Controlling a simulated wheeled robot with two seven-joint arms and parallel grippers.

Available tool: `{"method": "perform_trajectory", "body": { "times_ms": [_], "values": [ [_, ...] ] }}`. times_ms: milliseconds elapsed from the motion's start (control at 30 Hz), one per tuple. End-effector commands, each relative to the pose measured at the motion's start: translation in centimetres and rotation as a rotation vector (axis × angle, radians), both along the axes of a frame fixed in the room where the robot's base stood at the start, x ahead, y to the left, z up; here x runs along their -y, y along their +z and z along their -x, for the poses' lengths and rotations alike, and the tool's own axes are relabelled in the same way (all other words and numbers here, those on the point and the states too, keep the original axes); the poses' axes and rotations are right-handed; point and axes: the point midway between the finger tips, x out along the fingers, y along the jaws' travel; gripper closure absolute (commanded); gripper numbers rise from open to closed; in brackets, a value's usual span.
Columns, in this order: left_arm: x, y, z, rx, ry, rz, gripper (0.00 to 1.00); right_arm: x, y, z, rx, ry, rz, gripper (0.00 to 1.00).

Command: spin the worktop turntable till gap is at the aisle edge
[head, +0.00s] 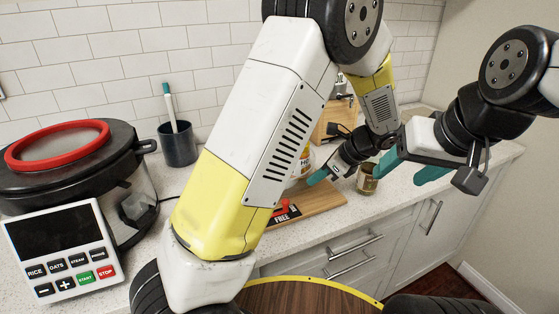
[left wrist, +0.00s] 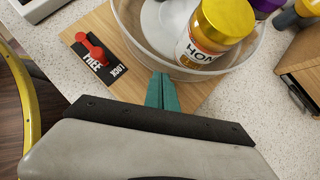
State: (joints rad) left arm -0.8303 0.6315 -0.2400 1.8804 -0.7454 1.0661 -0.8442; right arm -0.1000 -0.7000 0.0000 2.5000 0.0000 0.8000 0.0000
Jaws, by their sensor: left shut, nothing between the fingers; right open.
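The turntable is a clear round tray with a raised rim (left wrist: 140,48), set on a wooden board (left wrist: 205,88). A honey jar with a yellow lid (left wrist: 214,35) stands in it at the right; the floor left of the jar looks bare. The far part is cut off, so I cannot tell where the gap is. A red lever (left wrist: 90,48) sits on a black FREE/LOCK plate (left wrist: 118,71) at the board's left corner. My left gripper (head: 317,177) is shut and empty, its teal tips (left wrist: 162,90) by the rim; contact is unclear. My right gripper (head: 410,170) is open, right of it.
A small jar (head: 367,184) stands on the counter near my right gripper. A rice cooker (head: 70,165) with a control panel and a dark cup (head: 178,144) stand at the left. A wooden box (left wrist: 303,65) is right of the turntable. My left arm hides much of the worktop.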

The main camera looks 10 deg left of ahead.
Motion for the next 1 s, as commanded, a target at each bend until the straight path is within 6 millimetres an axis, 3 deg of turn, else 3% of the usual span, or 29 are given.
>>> {"method": "perform_trajectory", "body": {
  "times_ms": [333,1000],
  "values": [
    [-0.5,0.0,-0.4,-0.001,0.001,0.000,1.00,0.0,0.0,0.0,0.000,0.000,0.000,0.39],
    [1.2,0.0,-2.9,0.000,0.001,0.000,1.00,0.0,0.0,0.0,0.000,0.000,0.000,0.39]
  ]
}}
